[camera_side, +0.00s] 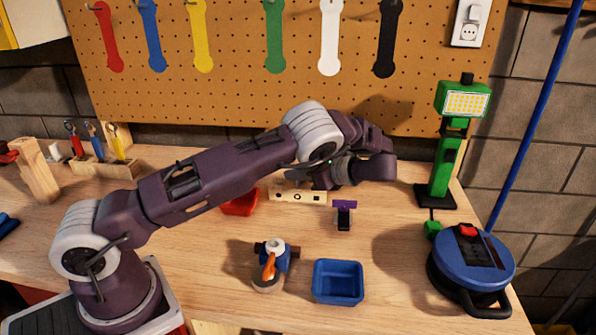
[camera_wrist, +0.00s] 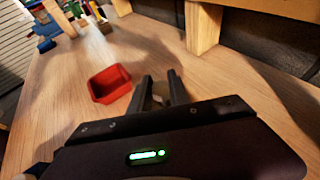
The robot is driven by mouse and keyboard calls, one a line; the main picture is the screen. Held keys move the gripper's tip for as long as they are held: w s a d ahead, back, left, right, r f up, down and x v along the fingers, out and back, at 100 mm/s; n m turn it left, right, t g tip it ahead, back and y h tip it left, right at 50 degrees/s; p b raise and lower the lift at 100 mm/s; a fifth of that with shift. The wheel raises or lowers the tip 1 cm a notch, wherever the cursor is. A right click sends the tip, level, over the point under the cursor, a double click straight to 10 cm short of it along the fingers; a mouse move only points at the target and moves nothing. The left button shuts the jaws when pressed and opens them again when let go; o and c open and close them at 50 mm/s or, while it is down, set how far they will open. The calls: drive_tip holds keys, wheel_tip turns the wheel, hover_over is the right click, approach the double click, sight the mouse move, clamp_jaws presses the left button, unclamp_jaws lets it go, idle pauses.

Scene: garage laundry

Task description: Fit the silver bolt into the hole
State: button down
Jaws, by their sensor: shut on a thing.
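A pale wooden block (camera_side: 284,196) with a row of holes lies on the bench in the side view, in front of my gripper. My gripper (camera_side: 298,180) is low behind this block, its tips partly hidden by my arm and hand. In the wrist view my gripper's two dark fingers (camera_wrist: 160,88) are close together. A small pale grey piece (camera_wrist: 159,92) shows between them, which looks like the silver bolt. Its shape is mostly hidden. Neither view shows the bolt in a hole.
A red bin (camera_side: 240,205) sits left of the block; it also shows in the wrist view (camera_wrist: 109,83). A purple-topped black stand (camera_side: 344,214) is at the right. A blue bin (camera_side: 338,283) and a blue-orange tool (camera_side: 269,266) stand in front. A cable reel (camera_side: 470,265) is far right.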

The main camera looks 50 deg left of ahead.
drive_tip(key=shift+f, duration=0.9)
drive_tip(key=c, duration=1.3)
unclamp_jaws()
drive_tip(key=shift+f, duration=0.1)
drive_tip(key=shift+o, duration=0.8)
drive_tip(key=shift+s+f, duration=0.1)
drive_tip(key=shift+d, duration=0.15)
drive_tip(key=v, duration=0.7)
drive_tip(key=shift+r, duration=0.35)
